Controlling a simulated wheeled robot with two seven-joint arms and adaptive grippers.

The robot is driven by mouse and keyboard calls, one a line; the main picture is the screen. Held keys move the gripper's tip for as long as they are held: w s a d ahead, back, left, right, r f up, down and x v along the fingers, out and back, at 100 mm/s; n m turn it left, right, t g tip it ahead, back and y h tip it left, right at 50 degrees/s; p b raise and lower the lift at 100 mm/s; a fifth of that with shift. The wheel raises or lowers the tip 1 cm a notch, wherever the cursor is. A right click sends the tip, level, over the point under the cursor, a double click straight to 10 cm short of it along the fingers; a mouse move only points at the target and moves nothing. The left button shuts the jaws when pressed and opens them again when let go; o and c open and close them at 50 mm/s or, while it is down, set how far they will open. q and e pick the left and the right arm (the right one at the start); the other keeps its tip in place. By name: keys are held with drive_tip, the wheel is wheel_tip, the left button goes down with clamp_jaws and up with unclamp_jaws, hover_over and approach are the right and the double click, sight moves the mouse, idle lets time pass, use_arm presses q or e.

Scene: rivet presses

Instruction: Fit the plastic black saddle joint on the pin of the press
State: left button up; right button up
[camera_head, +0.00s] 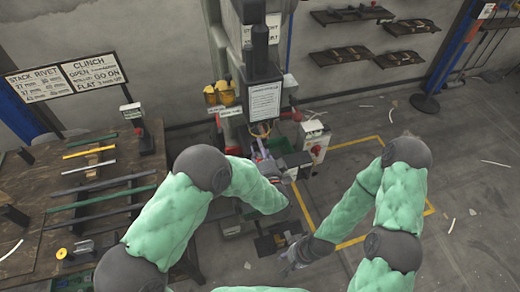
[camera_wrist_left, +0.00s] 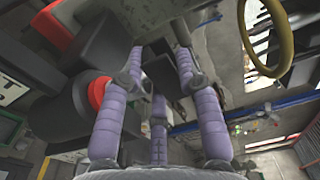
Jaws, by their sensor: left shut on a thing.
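My left gripper (camera_head: 262,150) is at the front of the press (camera_head: 264,100), below its white notice plate, partly hidden by my left wrist. In the left wrist view its purple fingers (camera_wrist_left: 157,85) are closed around a dark piece (camera_wrist_left: 158,68), which I take to be the black saddle joint; its shape is mostly hidden by the fingers. I cannot make out the press pin, nor whether the joint touches it. My right gripper (camera_head: 290,258) is low over the floor, away from the press; it is too small to tell its finger state.
A red-ringed black knob (camera_wrist_left: 97,95) and a yellow ring (camera_wrist_left: 268,38) are near the left fingers. A workbench (camera_head: 40,225) with coloured bars stands left. A white control box (camera_head: 314,140) stands right of the press. Open floor lies right.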

use_arm(q)
drive_tip(key=shift+r+p, duration=1.2)
drive_tip(key=shift+r, duration=0.1)
drive_tip(key=shift+p, duration=0.35)
idle(1.2)
drive_tip(key=shift+f+b, duration=0.95)
drive_tip(key=shift+f, duration=0.55)
idle(0.4)
drive_tip(key=shift+r, duration=0.1)
drive_tip(key=shift+d+r+p, duration=0.1)
drive_tip(key=shift+r+p, duration=1.1)
drive_tip(key=shift+r, duration=0.2)
drive_tip(key=shift+p, duration=0.3)
idle(1.0)
drive_tip(key=shift+f, duration=0.2)
